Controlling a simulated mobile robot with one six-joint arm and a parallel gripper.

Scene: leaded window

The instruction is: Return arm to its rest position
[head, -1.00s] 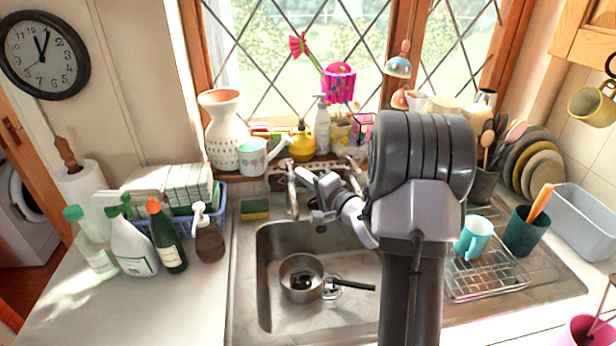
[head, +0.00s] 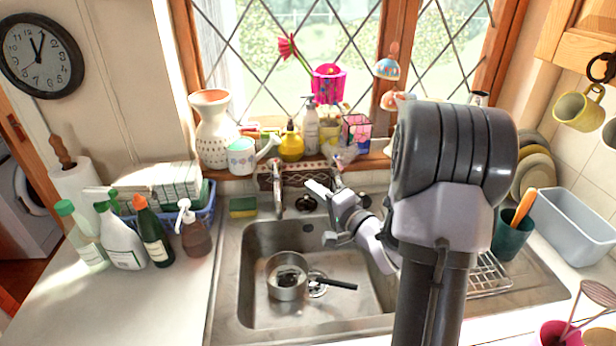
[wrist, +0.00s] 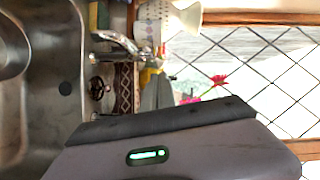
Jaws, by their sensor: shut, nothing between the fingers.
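My arm (head: 450,170) rises on the right side of the head view, in front of the window sill and the drying rack. It bends back toward the sink, and my gripper (head: 338,212) hangs empty over the back right part of the sink basin (head: 240,292), near the tap. The gripper is shut and holds nothing. In the wrist view a dark and grey part of my own arm fills the bottom, and the fingertips are not clear there.
A pan (head: 287,281) sits in the sink below my gripper. The tap (head: 277,188) stands behind. The sill holds a vase (head: 215,135), a watering can (head: 242,156) and several pots. Bottles (head: 152,238) stand left. A teal cup (head: 511,238) and grey tub (head: 569,225) are right.

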